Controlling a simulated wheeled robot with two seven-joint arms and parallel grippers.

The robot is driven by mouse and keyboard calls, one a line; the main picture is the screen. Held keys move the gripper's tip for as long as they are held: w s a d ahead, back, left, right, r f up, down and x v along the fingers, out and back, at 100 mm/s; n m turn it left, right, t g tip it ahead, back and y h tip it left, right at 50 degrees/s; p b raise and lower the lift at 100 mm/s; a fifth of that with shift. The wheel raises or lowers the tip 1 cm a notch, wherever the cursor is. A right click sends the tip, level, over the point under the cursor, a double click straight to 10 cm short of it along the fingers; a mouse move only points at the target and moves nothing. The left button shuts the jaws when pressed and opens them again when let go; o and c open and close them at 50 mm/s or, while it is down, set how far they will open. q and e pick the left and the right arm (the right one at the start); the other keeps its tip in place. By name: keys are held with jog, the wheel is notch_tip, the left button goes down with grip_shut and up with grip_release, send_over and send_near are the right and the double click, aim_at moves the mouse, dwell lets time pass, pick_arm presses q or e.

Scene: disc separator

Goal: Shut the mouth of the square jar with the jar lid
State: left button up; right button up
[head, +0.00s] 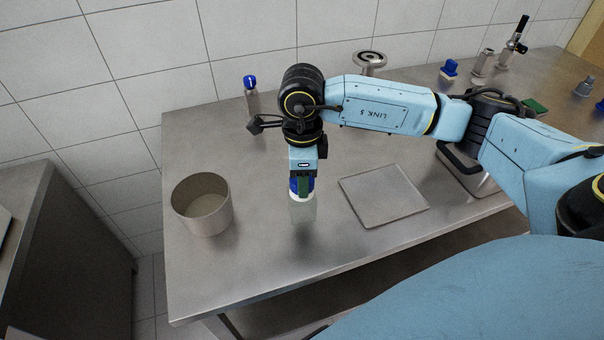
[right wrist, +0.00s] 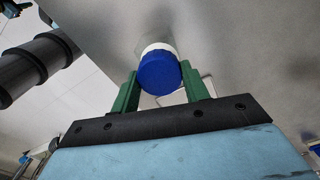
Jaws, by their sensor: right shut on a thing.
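The square jar (head: 303,213) is clear and stands upright on the steel table, left of the flat square plate. The blue jar lid (head: 293,187) is right above it, with a white band at the jar's top. My right gripper (head: 302,189) points down, its green fingers shut on the lid from two sides. In the right wrist view the round blue lid (right wrist: 158,73) sits between the fingertips of the gripper (right wrist: 159,80), with the white band behind it. I cannot tell whether the lid is seated or just above the mouth. My left gripper is not in view.
A grey round bin (head: 203,207) stands to the left. A flat square plate (head: 384,196) lies to the right. A blue-topped bottle (head: 251,95) and a round metal-topped device (head: 369,60) stand at the back. Several small items stand far right. The table front is clear.

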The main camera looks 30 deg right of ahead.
jog(key=shift+w, duration=0.1)
grip_shut()
dwell(0.6)
jog(key=shift+m, duration=1.6)
jog(key=shift+m, duration=1.6)
jog(key=shift+f+m, duration=0.1)
jog(key=shift+m, duration=1.5)
